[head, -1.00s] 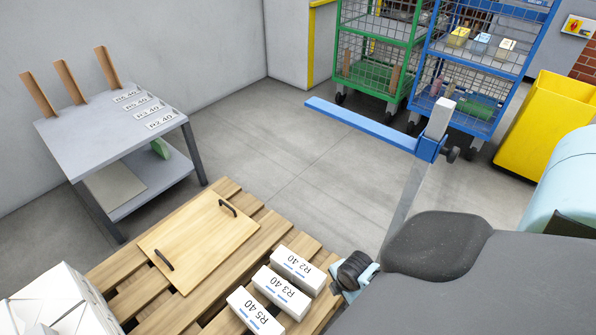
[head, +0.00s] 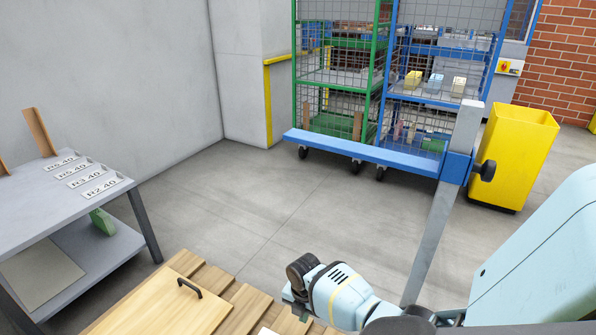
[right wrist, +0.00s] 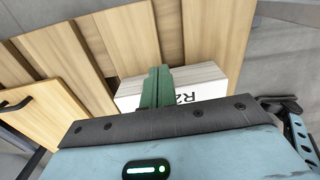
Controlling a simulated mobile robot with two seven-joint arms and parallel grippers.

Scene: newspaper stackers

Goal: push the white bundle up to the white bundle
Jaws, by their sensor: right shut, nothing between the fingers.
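In the right wrist view a white bundle (right wrist: 205,82) with "R2" on its label lies on the wooden slats. My right gripper (right wrist: 156,72) is shut with nothing between its green fingers. The fingers are in front of the bundle's middle and hide part of it; I cannot tell whether they touch it. In the head view the right gripper (head: 301,313) is low over the pallet. Only a pale sliver, probably of a bundle (head: 267,331), shows at the bottom edge there. The other white bundles are out of view. My left gripper is not in view.
The wooden pallet (head: 250,304) carries a board with a black handle (head: 150,315). A grey table (head: 50,200) with label plates stands at left. A blue bar on a post (head: 365,150) stands behind my right arm. Wire carts and a yellow bin (head: 512,155) stand farther back.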

